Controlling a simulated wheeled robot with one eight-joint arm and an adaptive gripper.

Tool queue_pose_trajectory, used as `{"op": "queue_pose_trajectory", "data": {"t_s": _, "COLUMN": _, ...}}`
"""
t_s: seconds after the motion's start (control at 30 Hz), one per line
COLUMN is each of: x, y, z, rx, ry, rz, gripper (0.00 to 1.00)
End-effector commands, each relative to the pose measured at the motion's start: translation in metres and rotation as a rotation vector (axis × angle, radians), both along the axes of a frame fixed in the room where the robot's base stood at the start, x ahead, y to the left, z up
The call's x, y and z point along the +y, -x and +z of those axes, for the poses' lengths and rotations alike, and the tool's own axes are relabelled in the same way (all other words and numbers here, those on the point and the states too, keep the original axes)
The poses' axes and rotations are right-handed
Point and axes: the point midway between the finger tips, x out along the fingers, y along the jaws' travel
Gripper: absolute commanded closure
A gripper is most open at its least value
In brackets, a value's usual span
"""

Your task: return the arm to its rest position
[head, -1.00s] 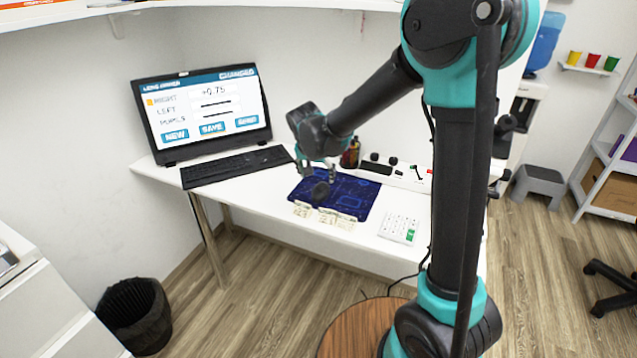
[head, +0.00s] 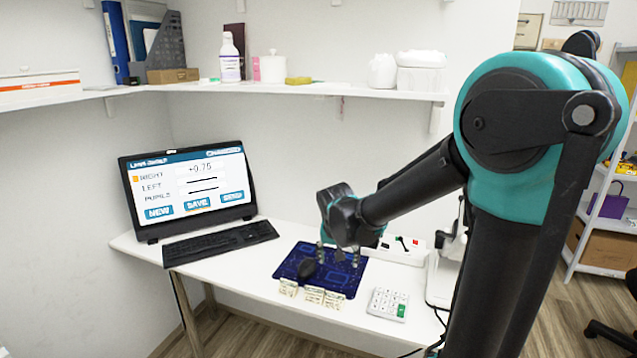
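My arm reaches in from the right side of the head view, bent at a large teal elbow. My gripper (head: 339,257) hangs over the back right part of a dark blue mat (head: 345,281) on the white desk. Its two fingers point down and stand apart, with nothing seen between them. A dark rounded object (head: 307,270), perhaps a mouse, lies on the mat to the left of the fingers. Whether the fingertips touch the mat I cannot tell.
A monitor (head: 190,165) and black keyboard (head: 220,243) stand on the left of the desk (head: 255,275). Several small pale boxes (head: 313,295) line the mat's front edge. A white keypad (head: 387,303) lies to its right. A loaded wall shelf (head: 300,88) runs above.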

Motion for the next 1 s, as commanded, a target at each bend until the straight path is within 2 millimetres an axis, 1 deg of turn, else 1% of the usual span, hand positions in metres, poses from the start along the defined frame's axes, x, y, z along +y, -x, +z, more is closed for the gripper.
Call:
{"op": "queue_pose_trajectory", "data": {"t_s": 0.03, "x": -0.027, "y": 0.018, "z": -0.004, "rx": 0.005, "ry": -0.002, "rz": 0.005, "gripper": 0.27}}
{"op": "queue_pose_trajectory", "data": {"t_s": 0.1, "x": -0.054, "y": 0.041, "z": -0.010, "rx": 0.009, "ry": -0.005, "rz": 0.031, "gripper": 0.27}}
{"op": "queue_pose_trajectory", "data": {"t_s": 0.17, "x": -0.075, "y": 0.062, "z": -0.016, "rx": 0.010, "ry": -0.008, "rz": 0.052, "gripper": 0.27}}
{"op": "queue_pose_trajectory", "data": {"t_s": 0.2, "x": -0.088, "y": 0.077, "z": -0.021, "rx": 0.010, "ry": -0.009, "rz": 0.066, "gripper": 0.27}}
{"op": "queue_pose_trajectory", "data": {"t_s": 0.33, "x": -0.119, "y": 0.121, "z": -0.037, "rx": 0.004, "ry": -0.012, "rz": 0.109, "gripper": 0.27}}
{"op": "queue_pose_trajectory", "data": {"t_s": 0.4, "x": -0.130, "y": 0.141, "z": -0.046, "rx": -0.002, "ry": -0.012, "rz": 0.127, "gripper": 0.27}}
{"op": "queue_pose_trajectory", "data": {"t_s": 0.5, "x": -0.139, "y": 0.161, "z": -0.055, "rx": -0.008, "ry": -0.011, "rz": 0.150, "gripper": 0.27}}
{"op": "queue_pose_trajectory", "data": {"t_s": 0.6, "x": -0.143, "y": 0.172, "z": -0.061, "rx": -0.013, "ry": -0.010, "rz": 0.163, "gripper": 0.27}}
{"op": "queue_pose_trajectory", "data": {"t_s": 0.67, "x": -0.144, "y": 0.175, "z": -0.062, "rx": -0.015, "ry": -0.009, "rz": 0.167, "gripper": 0.27}}
{"op": "queue_pose_trajectory", "data": {"t_s": 1.0, "x": -0.144, "y": 0.176, "z": -0.062, "rx": -0.015, "ry": -0.009, "rz": 0.170, "gripper": 0.27}}
